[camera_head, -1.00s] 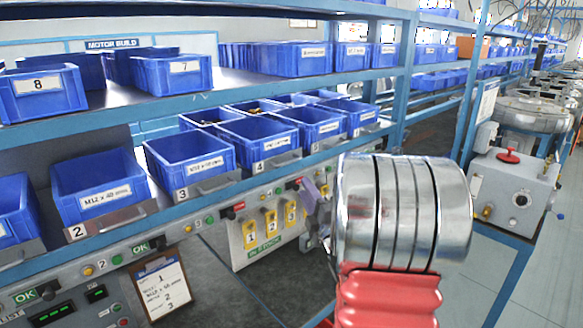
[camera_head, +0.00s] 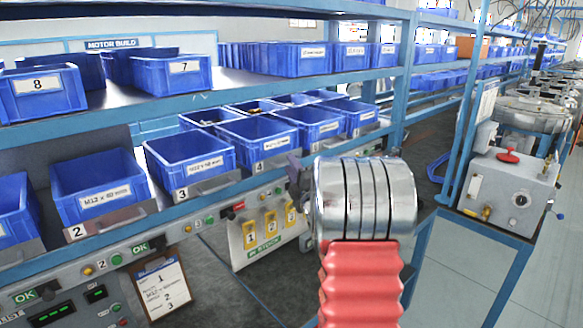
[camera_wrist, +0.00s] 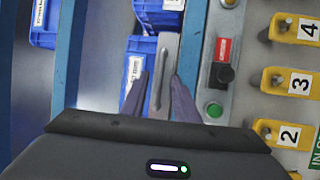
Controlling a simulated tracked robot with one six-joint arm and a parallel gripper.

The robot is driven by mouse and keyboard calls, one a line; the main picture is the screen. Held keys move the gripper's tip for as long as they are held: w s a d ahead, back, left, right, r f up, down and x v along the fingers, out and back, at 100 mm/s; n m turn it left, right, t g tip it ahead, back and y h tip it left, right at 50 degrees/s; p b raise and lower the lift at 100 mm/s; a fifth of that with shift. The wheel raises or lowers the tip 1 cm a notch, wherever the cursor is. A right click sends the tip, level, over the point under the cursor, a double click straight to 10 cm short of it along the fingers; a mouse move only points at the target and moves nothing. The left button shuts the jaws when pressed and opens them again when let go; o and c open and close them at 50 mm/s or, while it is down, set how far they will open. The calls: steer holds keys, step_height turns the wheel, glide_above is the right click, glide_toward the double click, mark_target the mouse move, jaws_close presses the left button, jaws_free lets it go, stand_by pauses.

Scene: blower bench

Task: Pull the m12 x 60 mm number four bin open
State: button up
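The number four bin (camera_head: 256,137) is a blue open-topped bin on the sloped lower shelf, between bin three and the bin to its right. Its grey front plate (camera_head: 272,162) carries a "4", and it sits level with its neighbours. My gripper (camera_head: 297,172) is near the right end of that plate, partly hidden by my arm. In the wrist view my gripper (camera_wrist: 160,80) is open, its two purple-grey fingers on either side of a grey metal front handle (camera_wrist: 163,65). A blue bin with a white label (camera_wrist: 135,68) is behind it. Finger contact is unclear; no number shows there.
Bin three (camera_head: 188,160) is to the left. A red-black switch (camera_wrist: 223,70) and green button (camera_wrist: 214,109) are on the rail beside the fingers. Yellow numbered tags (camera_head: 250,235) hang below. A blue shelf beam (camera_head: 200,104) runs above the bins.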

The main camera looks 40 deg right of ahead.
steer(key=shift+w+d, duration=0.1)
steer(key=shift+w, duration=0.15)
steer(key=shift+c, duration=0.5)
jaws_close()
